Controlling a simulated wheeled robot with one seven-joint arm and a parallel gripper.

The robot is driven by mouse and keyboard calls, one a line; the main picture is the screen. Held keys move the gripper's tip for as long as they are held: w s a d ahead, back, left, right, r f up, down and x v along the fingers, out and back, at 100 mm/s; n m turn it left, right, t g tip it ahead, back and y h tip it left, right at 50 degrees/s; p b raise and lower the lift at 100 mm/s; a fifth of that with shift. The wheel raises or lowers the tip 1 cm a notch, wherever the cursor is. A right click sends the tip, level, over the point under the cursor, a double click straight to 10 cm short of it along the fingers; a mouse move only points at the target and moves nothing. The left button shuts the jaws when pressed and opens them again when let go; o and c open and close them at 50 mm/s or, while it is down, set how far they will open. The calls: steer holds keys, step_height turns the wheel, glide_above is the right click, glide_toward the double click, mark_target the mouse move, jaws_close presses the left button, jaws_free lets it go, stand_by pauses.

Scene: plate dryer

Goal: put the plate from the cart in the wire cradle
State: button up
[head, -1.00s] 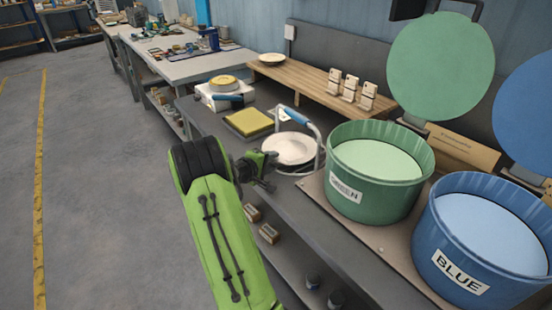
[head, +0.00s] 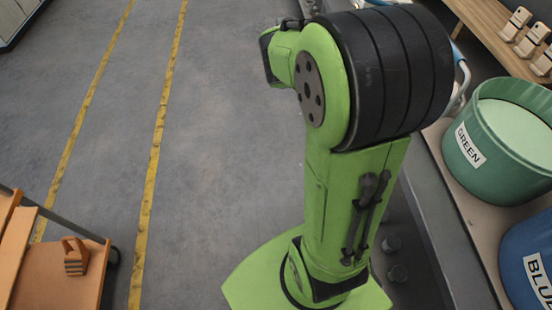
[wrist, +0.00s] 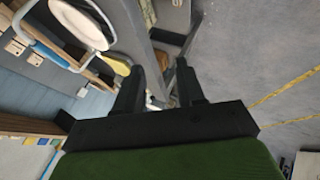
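My gripper (wrist: 158,82) shows in the wrist view with its two dark fingers apart and nothing between them. In the head view my arm hides the fingers. A wire frame with a blue grip, which looks like the wire cradle (wrist: 107,22), is at the upper left of the wrist view, apart from my fingers. A white round plate (wrist: 80,24) shows at it; I cannot tell how it is seated. In the head view only a bit of the wire frame (head: 465,76) shows behind my arm. An orange cart (head: 50,278) is at the lower left, partly cut off; no plate shows on its visible part.
A green tub (head: 482,168) and a blue tub (head: 520,255) stand on the bench at right. A wooden shelf (head: 480,22) holds several pale blocks. The floor (head: 220,180) between cart and bench is clear.

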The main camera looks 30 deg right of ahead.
steer(key=s+a+r+n+t+y, duration=0.1)
steer(key=s+a+y, duration=0.3)
steer(key=a, duration=0.8)
steer(key=s+a+r+n+t+y, duration=0.2)
steer(key=s+a+y, duration=0.2)
steer(key=s+a, duration=0.5)
steer(key=a, duration=0.3)
steer(key=shift+a+r+n, duration=0.25)
steer(key=shift+r+n, duration=0.1)
steer(key=shift+n, duration=0.05)
steer(key=shift+r, duration=0.1)
